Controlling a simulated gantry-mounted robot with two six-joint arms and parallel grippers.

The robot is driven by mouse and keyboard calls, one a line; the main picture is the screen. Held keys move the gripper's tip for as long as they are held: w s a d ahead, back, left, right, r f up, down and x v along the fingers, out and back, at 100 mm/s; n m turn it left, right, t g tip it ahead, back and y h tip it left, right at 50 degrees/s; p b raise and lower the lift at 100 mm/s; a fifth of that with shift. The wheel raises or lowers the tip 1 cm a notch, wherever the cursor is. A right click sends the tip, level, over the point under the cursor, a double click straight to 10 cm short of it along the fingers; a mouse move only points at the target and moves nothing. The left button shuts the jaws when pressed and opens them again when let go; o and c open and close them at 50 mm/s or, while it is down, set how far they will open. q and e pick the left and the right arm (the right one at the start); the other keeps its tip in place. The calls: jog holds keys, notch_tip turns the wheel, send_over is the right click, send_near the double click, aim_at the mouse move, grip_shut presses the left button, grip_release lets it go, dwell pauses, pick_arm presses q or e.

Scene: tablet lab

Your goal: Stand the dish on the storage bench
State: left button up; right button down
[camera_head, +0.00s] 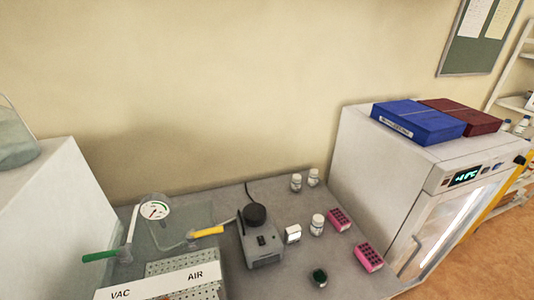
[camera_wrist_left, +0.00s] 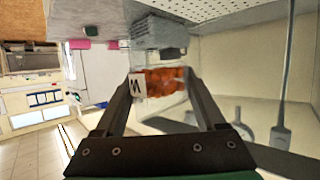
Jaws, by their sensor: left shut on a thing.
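My left gripper (camera_wrist_left: 163,76) shows in the left wrist view, with its two dark fingers shut on a clear dish. The dish (camera_wrist_left: 170,82) holds orange-brown contents and has a white label with a dark letter on its left side. It sits between the fingertips; its far edge is hard to make out. Neither gripper nor the dish shows in the head view. A grey bench top (camera_head: 343,262) fills the lower middle of the head view; I cannot tell whether it is the storage bench.
In the head view, a grey mixer (camera_head: 262,247), white bottles (camera_head: 317,225) and pink racks (camera_head: 369,257) stand on the bench. A VAC/AIR panel (camera_head: 160,283) with valves is at left. A white cabinet (camera_head: 385,165) at right carries a blue box (camera_head: 418,122) and a maroon box (camera_head: 466,117).

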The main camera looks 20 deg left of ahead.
pick_arm(q)
jog(key=w+d+f+m+h, duration=0.2)
jog(key=d+f, duration=0.1)
jog(key=d, duration=0.8)
jog(key=s+a+r+n+y+p, duration=0.2)
jog(key=r+p, duration=0.5)
jog(key=s+a+r+n+y+p, duration=0.1)
jog(key=s+a+r+y+p, duration=0.1)
jog(key=r+p, duration=0.5)
jog(key=shift+s+n+p, duration=0.4)
jog(key=shift+p, duration=0.2)
jog(key=shift+d+f, duration=0.1)
